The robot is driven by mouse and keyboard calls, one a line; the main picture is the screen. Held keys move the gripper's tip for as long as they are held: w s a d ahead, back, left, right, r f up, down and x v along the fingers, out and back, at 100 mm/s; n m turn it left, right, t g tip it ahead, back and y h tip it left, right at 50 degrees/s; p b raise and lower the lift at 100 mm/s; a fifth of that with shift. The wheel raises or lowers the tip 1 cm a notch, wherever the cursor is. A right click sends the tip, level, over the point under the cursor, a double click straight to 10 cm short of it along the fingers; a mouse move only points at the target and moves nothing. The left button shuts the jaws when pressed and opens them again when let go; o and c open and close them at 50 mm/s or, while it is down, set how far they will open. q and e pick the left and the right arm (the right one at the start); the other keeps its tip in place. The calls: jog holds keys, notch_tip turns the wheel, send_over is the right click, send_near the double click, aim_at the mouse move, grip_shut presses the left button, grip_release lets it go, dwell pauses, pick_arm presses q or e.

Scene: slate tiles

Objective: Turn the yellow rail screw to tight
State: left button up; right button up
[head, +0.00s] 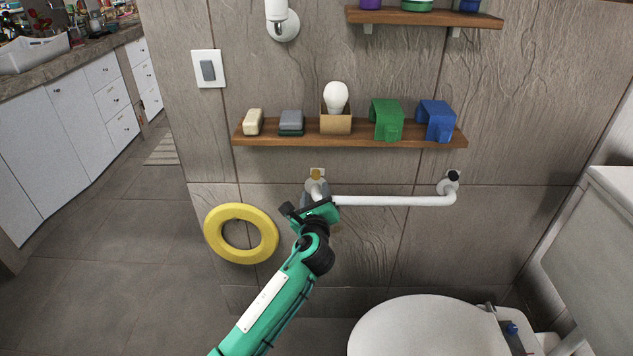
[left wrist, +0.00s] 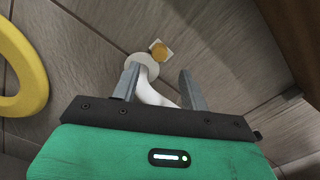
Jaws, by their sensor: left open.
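The yellow rail screw (head: 316,174) sits on a small pale plate at the left end of the white rail (head: 390,201). In the left wrist view the screw (left wrist: 159,51) is a round yellow head, just beyond my fingertips and beside the rail's white flange (left wrist: 143,60). My left gripper (head: 312,200) is at the rail's left end, just below the screw. Its two grey fingers are apart in the left wrist view (left wrist: 158,74), with the rail's bend showing between them. The fingers are clear of the screw. My right gripper is out of view.
A wooden shelf (head: 360,141) with soap, a bulb and coloured holders runs above the rail. A dark screw (head: 453,176) is at the rail's right end. A yellow ring (head: 213,235) hangs at left. A toilet (head: 425,325) stands below right.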

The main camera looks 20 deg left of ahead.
aim_at(316, 177)
pick_arm(q)
jog(key=x, duration=0.6)
jog(key=shift+w+a+f+b, duration=0.1)
jog(key=shift+w+b, duration=0.2)
jog(key=shift+w, duration=0.05)
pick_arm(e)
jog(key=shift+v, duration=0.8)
pick_arm(q)
jog(key=shift+c, duration=1.4)
grip_shut()
